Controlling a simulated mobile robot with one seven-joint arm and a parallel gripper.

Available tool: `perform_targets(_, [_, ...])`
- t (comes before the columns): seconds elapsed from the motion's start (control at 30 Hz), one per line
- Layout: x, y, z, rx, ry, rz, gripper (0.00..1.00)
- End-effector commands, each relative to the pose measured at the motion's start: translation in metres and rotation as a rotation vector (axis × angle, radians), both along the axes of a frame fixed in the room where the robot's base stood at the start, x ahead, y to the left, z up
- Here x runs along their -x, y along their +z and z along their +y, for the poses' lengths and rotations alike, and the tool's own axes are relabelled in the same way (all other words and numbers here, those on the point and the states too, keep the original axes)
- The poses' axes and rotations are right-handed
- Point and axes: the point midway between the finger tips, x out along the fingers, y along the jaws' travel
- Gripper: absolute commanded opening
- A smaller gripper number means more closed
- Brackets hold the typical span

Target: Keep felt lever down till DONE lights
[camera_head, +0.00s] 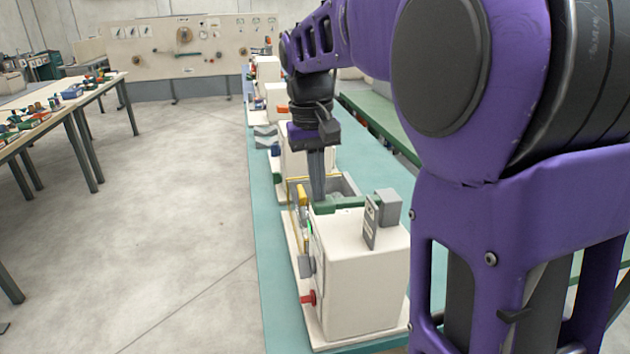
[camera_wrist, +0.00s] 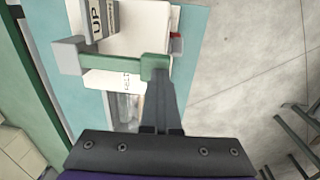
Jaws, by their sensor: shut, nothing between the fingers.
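The white winder machine (camera_head: 365,275) stands on the teal bench, nearest me. Its green lever (camera_head: 345,203) lies across the top; in the wrist view it is a pale green bar with a green end (camera_wrist: 155,67). My gripper (camera_head: 317,195) points down with its fingers together and empty. Its fingertips are at the lever's green end, seemingly touching it; they also show in the wrist view (camera_wrist: 158,85). Lettering beside the lever is partly hidden. A small bright green spot (camera_head: 310,227) shows on the machine's left face; I cannot read a label there.
A grey block (camera_head: 383,218) stands on the machine top; the wrist view shows "UP" on it (camera_wrist: 97,18). A red knob (camera_head: 308,298) sticks out at left. More machines line the bench behind. The floor at left is clear up to a cluttered table (camera_head: 90,82).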

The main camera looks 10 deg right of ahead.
Motion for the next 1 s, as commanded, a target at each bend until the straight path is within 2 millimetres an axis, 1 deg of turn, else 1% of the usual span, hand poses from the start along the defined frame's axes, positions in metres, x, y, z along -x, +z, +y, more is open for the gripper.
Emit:
perform_targets(0.03, [-0.001,0.018,0.0,-0.001,0.001,-0.002,0.0])
perform_targets(0.1, [-0.002,0.028,0.002,-0.001,0.002,-0.009,0.0])
perform_targets(0.3, [-0.003,0.073,0.009,0.0,0.001,-0.011,0.0])
perform_targets(0.4, [-0.002,0.091,0.011,0.0,0.001,-0.01,0.0])
perform_targets(0.5, [-0.002,0.103,0.012,0.0,0.001,-0.01,0.0])
perform_targets(0.7, [-0.002,0.113,0.014,0.0,0.001,-0.009,0.0])
perform_targets(1.0, [-0.002,0.113,0.014,0.001,0.002,-0.012,0.0])
